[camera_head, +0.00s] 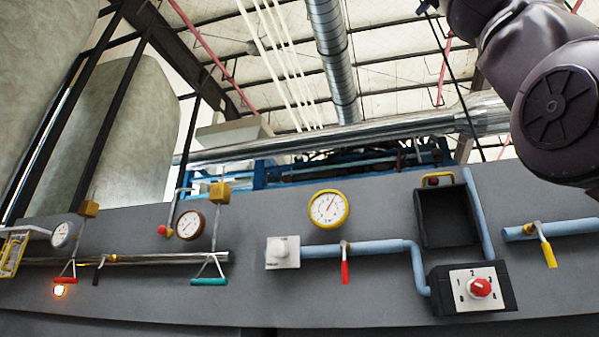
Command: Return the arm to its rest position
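My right arm (545,95) is raised at the upper right, its dark links bent in front of the ceiling and clear of the grey panel. Its gripper cannot be made out; the upper links run out of the top of the picture. My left arm and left gripper are not in view.
A grey panel (130,290) spans the lower picture. It carries gauges (328,208), a red-handled valve (345,265), a yellow-handled valve (547,248), a teal handle (209,281), a red rotary switch (480,287) and an open black box (446,216). A lamp (59,291) glows.

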